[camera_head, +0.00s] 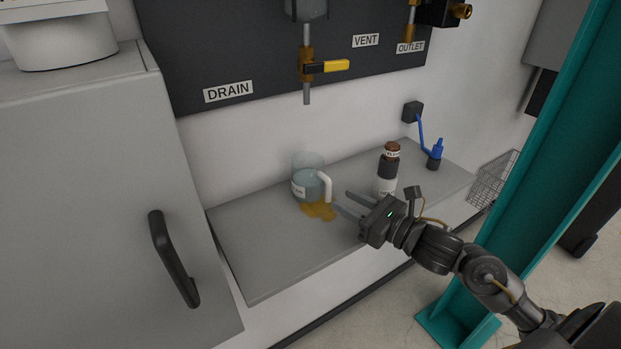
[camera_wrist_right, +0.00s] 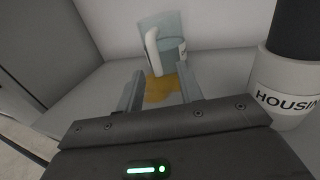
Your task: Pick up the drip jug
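The drip jug (camera_head: 309,181) is a clear jug with a white handle and a label. It stands upright on the grey shelf (camera_head: 262,262), beside a yellow-brown puddle (camera_head: 318,210). My right gripper (camera_head: 347,202) is open and empty, to the right of the jug, with its fingers pointing toward the handle but apart from it. In the right wrist view, the jug (camera_wrist_right: 172,48) shows beyond the open fingers (camera_wrist_right: 160,88), its white handle facing me. My left gripper is not in view.
A dark-and-white bottle (camera_head: 387,172) stands right of the jug, close to my right gripper; its HOUSING label shows in the wrist view. A blue item (camera_head: 437,152) and a wire basket (camera_head: 493,179) are farther right. A drain valve (camera_head: 307,70) hangs above the jug. A teal post (camera_head: 545,160) stands right.

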